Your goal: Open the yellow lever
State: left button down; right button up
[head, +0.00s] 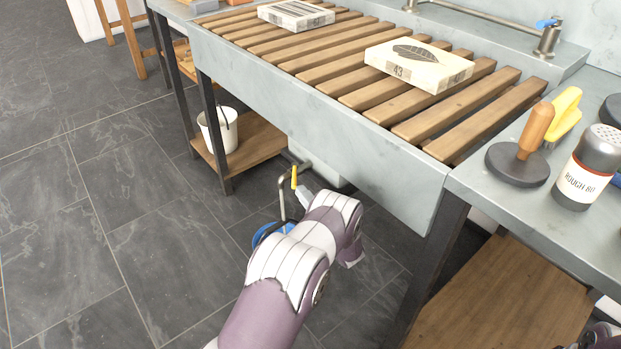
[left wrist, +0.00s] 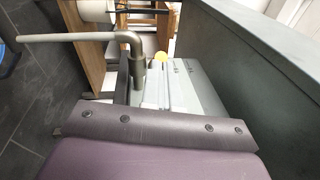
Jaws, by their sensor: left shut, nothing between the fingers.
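The yellow lever (head: 294,177) is a small upright handle on a grey pipe under the front of the sink. In the left wrist view its rounded yellow end (left wrist: 161,57) shows just beyond the fingers, beside the bent metal pipe (left wrist: 135,50). My left gripper (head: 303,196) is shut and empty, close to the lever at its lower right. In the left wrist view the left gripper (left wrist: 152,92) is partly hidden by my wrist. I cannot tell whether it touches the lever. My right gripper is out of view.
The stone sink (head: 330,115) with a wooden slat rack overhangs this spot. Its table leg (head: 432,265) stands to the right. A white bucket (head: 217,131) sits on the low wooden shelf to the left. A blue round object (head: 266,235) lies below the pipe, partly hidden by my arm.

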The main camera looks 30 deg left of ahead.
pick_arm(q)
jog(key=shift+s+a+p, duration=0.2)
jog(key=shift+s+a, duration=0.5)
jog(key=shift+a, duration=0.35)
jog(key=shift+s+a+p, duration=0.2)
jog(key=shift+s+a, duration=0.5)
jog(key=shift+a, duration=0.3)
